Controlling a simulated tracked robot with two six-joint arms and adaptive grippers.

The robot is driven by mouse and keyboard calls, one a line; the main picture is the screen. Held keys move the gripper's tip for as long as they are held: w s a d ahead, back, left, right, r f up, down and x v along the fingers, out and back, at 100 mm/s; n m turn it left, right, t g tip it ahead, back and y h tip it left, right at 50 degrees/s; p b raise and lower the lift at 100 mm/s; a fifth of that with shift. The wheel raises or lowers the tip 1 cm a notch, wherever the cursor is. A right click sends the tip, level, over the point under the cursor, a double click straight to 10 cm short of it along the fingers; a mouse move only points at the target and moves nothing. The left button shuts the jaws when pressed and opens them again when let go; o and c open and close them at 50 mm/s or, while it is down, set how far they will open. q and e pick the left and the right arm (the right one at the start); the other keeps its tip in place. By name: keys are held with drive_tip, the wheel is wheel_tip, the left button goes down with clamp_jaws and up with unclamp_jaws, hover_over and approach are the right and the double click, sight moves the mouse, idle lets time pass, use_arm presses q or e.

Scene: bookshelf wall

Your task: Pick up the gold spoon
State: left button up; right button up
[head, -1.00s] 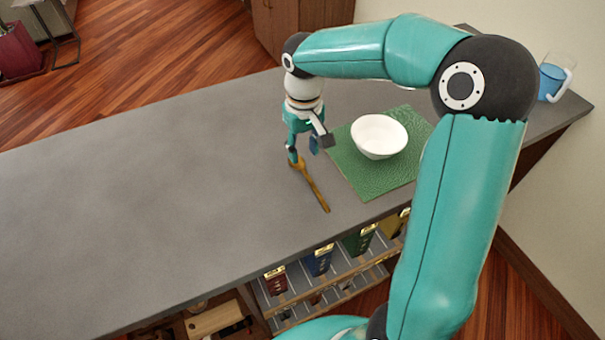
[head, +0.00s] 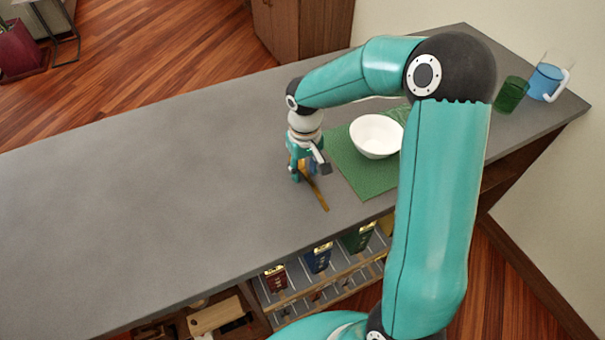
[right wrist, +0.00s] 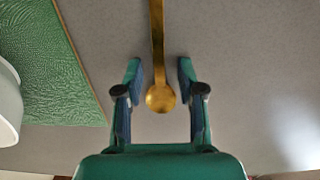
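The gold spoon (head: 318,195) lies on the grey counter, left of the green mat. My right gripper (head: 302,178) points down over its far end and hides part of it in the head view. In the right wrist view, the spoon's round bowl (right wrist: 160,98) sits between the two fingers of my open right gripper (right wrist: 160,85), with a gap on both sides. Its handle runs straight away past the fingertips. The fingers do not touch the spoon. My left gripper is not in view.
A white bowl (head: 375,136) stands on the green mat (head: 365,182) right of the spoon. A green cup (head: 511,94) and a clear mug with blue contents (head: 546,82) stand at the counter's far right. The left part of the grey counter (head: 150,200) is clear.

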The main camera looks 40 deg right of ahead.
clamp_jaws()
drive_tip(key=shift+r, duration=0.15)
